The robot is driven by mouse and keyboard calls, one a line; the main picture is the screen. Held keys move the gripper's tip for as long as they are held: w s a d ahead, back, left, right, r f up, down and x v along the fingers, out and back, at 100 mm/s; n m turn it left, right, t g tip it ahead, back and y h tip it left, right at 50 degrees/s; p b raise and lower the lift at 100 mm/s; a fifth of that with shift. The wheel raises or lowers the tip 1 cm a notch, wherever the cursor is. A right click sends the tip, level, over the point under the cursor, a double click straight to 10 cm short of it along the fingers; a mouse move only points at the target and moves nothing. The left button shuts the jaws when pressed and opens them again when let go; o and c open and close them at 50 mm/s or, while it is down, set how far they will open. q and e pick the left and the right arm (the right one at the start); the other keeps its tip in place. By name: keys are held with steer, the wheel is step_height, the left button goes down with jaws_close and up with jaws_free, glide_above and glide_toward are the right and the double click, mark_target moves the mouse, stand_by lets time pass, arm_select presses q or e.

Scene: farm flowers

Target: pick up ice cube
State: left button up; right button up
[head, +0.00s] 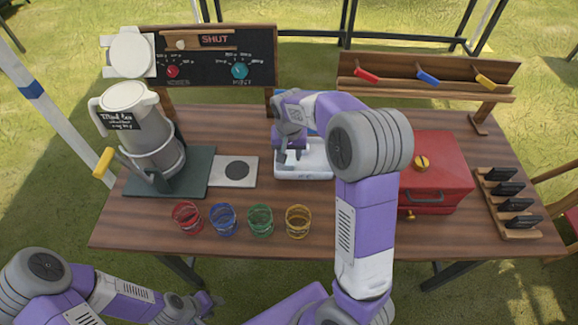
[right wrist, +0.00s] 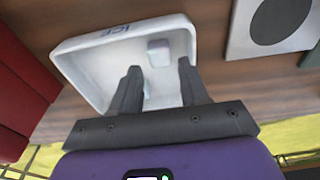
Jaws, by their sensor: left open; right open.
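A white tray marked ICE (right wrist: 85,72) lies on the wooden table; in the head view the tray (head: 318,172) is at the middle, partly covered by my right arm. A pale ice cube (right wrist: 158,50) sits inside the tray in the right wrist view, near its marked wall. My right gripper (right wrist: 160,72) is open over the tray, its fingertips on either side of the space just in front of the cube. In the head view my right gripper (head: 290,157) points down at the tray. My left gripper (head: 207,303) is low in front of the table, away from the tray.
Red (head: 187,219), blue (head: 222,220), green (head: 260,220) and yellow (head: 297,221) cups line the front. A white pitcher (head: 127,118) stands left, beside a plate with a dark disc (head: 222,181). A red box (head: 440,165) and a dark-handled rack (head: 521,233) are right.

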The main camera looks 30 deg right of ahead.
mark_target(289, 162)
steer(key=f, duration=0.1)
steer(key=f+b, duration=0.1)
steer(key=f, duration=0.1)
steer(key=f+b, duration=0.1)
steer(key=f, duration=0.1)
steer(key=shift+w+d, duration=0.2)
steer(key=shift+w, duration=0.05)
steer(key=c, duration=0.7)
steer(key=shift+r, duration=0.1)
step_height(289, 162, up, 10)
steer(key=p, duration=0.3)
steer(key=shift+p, duration=0.3)
jaws_close()
